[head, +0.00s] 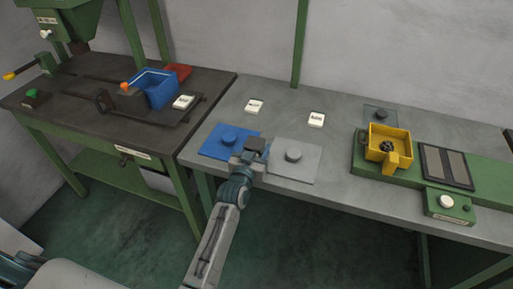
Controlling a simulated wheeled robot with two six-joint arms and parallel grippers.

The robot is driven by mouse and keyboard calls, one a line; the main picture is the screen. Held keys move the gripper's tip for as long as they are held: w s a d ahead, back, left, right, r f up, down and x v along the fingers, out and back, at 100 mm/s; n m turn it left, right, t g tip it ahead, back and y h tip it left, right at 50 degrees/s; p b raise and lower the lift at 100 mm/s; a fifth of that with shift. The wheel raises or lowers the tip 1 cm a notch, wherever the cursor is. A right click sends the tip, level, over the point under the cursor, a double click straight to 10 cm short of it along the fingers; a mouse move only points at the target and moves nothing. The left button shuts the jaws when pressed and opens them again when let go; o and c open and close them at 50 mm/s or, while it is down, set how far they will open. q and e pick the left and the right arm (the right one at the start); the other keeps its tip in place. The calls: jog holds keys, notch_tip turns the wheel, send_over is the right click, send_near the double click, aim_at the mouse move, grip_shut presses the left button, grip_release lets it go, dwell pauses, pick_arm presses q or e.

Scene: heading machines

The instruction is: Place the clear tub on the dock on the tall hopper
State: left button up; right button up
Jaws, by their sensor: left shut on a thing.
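The tall hopper (62,22) is a green machine at the upper left, over a dark-topped table. On that table a blue tub (153,88) sits on a dark fixture that may be the dock. I cannot make out a clear tub for certain.
A yellow tub (377,151) holding dark parts sits on a green base at the right, near a green button box (448,206). A clear plate with a dark knob (380,114) lies behind it. White labels (254,106) stand on the bench. A red thing (179,71) is behind the blue tub.

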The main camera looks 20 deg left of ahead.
pick_arm(q)
jog(key=o, duration=1.3)
